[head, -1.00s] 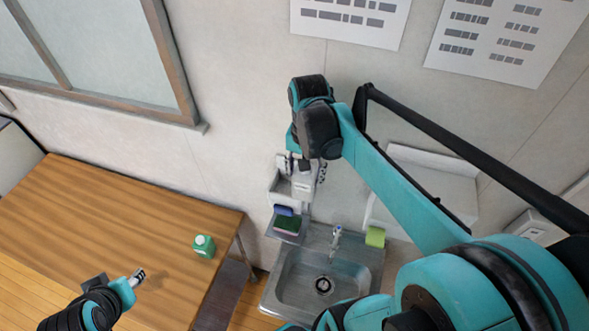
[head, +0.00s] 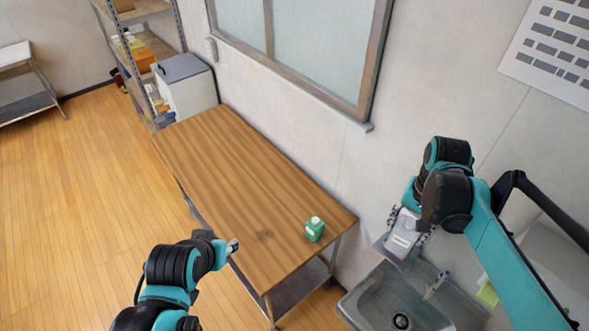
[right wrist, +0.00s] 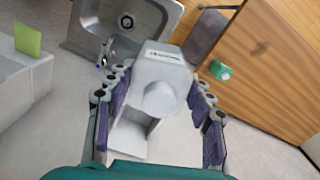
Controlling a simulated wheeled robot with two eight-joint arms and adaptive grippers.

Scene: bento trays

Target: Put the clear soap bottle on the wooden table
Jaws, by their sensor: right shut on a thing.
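The clear soap bottle (head: 403,242) is a pale, see-through bottle with a white label. My right gripper (head: 408,222) is shut on it, holding it near the wall above the sink's back left corner. In the right wrist view the bottle (right wrist: 160,70) sits between the two finger pads, its round cap toward the camera. The wooden table (head: 225,180) stands to the left of it, along the wall under the window. My left gripper (head: 232,247) is over the table's near edge, small in view; its jaws are not clear.
A green bottle with a white cap (head: 315,229) stands on the table's right end. The metal sink (head: 375,305) is right of the table. A wall shelf (head: 385,247) is partly hidden behind the held bottle. Most of the tabletop is bare.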

